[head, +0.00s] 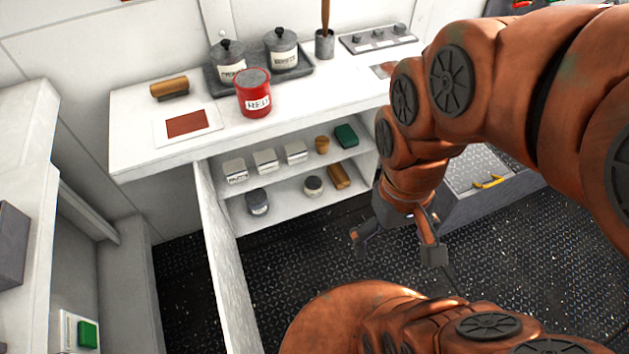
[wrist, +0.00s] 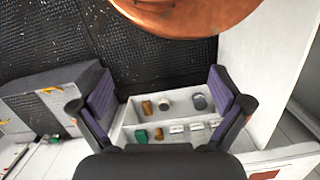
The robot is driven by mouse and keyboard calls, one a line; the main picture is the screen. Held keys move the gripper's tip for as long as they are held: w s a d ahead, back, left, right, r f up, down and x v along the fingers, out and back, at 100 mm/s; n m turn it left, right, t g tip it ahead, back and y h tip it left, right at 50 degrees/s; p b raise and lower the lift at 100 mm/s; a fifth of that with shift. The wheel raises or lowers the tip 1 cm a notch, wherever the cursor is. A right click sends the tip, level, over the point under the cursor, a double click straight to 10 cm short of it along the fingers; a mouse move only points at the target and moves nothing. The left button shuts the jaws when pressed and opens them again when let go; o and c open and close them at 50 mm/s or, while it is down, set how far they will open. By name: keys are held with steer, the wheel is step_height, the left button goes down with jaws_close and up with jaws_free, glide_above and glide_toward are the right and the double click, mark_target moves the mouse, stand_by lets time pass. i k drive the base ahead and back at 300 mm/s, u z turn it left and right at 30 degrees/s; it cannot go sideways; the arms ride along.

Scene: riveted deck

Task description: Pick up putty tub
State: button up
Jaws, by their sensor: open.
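No label that I can read clearly says putty. On the lower shelf of the open cabinet stand two small tubs: a dark grey one (head: 257,202) at left and a pale one with a dark lid (head: 313,186) at right. In the wrist view the grey tub (wrist: 199,102) and the lidded tub (wrist: 165,102) show between the fingers, at a distance. My gripper (head: 398,244) is open and empty, over the floor to the right of and in front of the cabinet. It also frames the wrist view (wrist: 161,104).
The upper shelf (head: 270,182) holds several white boxes, a small brown pot (head: 322,145) and a green block (head: 346,135). The open door (head: 222,255) juts out at left. A red can (head: 254,98) stands on the counter.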

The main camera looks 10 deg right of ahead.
mark_target(313, 183)
steer(key=u, duration=3.8)
steer(key=k, duration=1.9)
steer(key=z, duration=0.55)
